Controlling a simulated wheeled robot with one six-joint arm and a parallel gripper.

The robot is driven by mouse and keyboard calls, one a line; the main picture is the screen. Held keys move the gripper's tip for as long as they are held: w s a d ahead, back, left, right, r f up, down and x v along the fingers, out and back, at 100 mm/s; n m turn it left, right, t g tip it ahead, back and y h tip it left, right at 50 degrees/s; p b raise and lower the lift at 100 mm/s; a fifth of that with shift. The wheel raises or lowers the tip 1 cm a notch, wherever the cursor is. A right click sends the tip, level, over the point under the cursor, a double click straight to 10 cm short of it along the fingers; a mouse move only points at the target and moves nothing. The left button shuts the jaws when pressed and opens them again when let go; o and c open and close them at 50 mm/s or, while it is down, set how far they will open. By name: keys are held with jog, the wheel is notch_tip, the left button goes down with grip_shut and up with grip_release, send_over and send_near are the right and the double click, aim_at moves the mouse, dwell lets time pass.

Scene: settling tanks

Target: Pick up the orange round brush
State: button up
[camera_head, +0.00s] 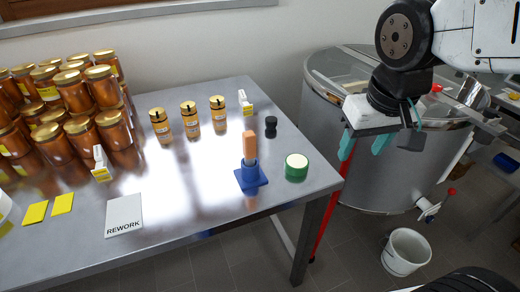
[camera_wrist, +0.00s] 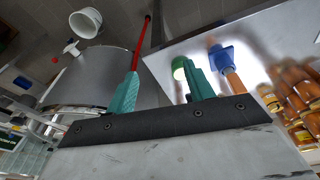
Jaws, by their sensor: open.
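The orange round brush (camera_head: 249,146) stands upright in a blue square-based holder (camera_head: 252,176) near the right end of the steel table. Only its upper orange part shows; its lower end is hidden in the holder. In the wrist view the brush (camera_wrist: 234,81) and the blue holder (camera_wrist: 222,57) appear right of the fingers, with the brush partly hidden by my gripper. My gripper (camera_head: 363,144) has teal fingers, spread apart and empty, beyond the table's right edge and in front of the steel tank. It also shows in the wrist view (camera_wrist: 162,78).
A green-sided round item (camera_head: 296,167) stands close right of the holder, and a small black item (camera_head: 271,127) behind it. Three small jars (camera_head: 190,119) and a white REWORK card (camera_head: 124,215) are farther left. Stacked jars (camera_head: 75,92) fill the left. The steel tank (camera_head: 400,180) stands right.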

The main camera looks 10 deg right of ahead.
jog(key=w+a+f+n, duration=0.1)
jog(key=w+a+f, duration=0.1)
jog(key=w+a, duration=0.55)
jog(key=n+t+y, duration=0.1)
jog(key=t, duration=0.1)
send_over(249, 146)
jog(key=s+d, duration=0.2)
notch_tip(249, 146, down, 4)
jog(key=x, duration=0.4)
jog(key=a+x, duration=0.1)
jog(key=x, duration=0.2)
jog(key=shift+w+a+r, duration=0.1)
jog(key=shift+w+r, duration=0.15)
jog(key=shift+w, duration=0.05)
jog(key=shift+w+a+f, duration=0.1)
jog(key=shift+w+f, duration=0.1)
jog(key=shift+f, duration=0.35)
jog(key=c, duration=1.1)
